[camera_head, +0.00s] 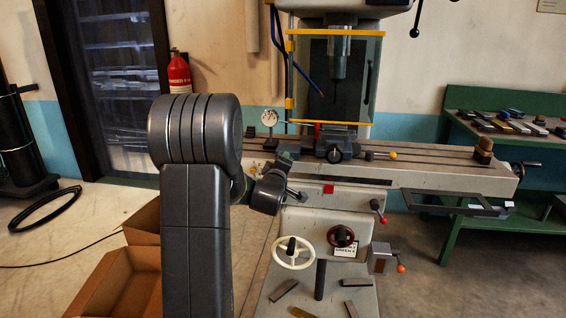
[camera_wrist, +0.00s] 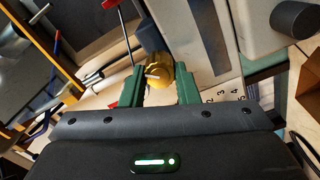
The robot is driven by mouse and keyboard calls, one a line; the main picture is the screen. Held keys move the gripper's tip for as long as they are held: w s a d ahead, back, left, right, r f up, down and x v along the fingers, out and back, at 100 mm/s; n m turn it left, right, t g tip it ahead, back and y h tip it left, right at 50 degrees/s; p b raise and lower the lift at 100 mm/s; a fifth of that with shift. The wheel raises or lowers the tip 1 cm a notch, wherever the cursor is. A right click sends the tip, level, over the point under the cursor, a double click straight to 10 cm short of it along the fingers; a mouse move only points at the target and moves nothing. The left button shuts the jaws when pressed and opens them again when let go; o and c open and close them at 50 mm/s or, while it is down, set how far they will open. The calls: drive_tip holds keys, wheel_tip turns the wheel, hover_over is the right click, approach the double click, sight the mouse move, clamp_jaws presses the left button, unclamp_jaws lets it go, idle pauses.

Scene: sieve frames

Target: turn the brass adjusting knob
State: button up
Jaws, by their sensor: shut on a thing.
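The brass adjusting knob (camera_wrist: 157,72) is in the upper middle of the wrist view, with a pale mark on its face. My gripper (camera_wrist: 161,82) has its two green fingers on either side of the knob and is shut on it. A numbered scale (camera_wrist: 224,95) lies just right of the fingers. In the head view my gripper (camera_head: 284,157) is at the left part of the milling machine's table, and I cannot make out the knob there.
The milling machine's long table (camera_head: 440,176) runs to the right, with a vise (camera_head: 336,139) in its middle. A dial gauge (camera_head: 270,118) stands close behind my gripper. Handwheels (camera_head: 293,252) are below. Cardboard boxes (camera_head: 122,282) are on the floor at left.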

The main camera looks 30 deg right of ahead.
drive_tip(key=shift+f+n+p, duration=0.2)
drive_tip(key=shift+n+p, duration=0.35)
drive_tip(key=shift+n, duration=3.05)
drive_tip(key=o, duration=1)
drive_tip(key=shift+a, duration=0.1)
drive_tip(key=v, duration=1.3)
drive_tip(key=shift+s+a, duration=0.15)
drive_tip(key=shift+s, duration=0.2)
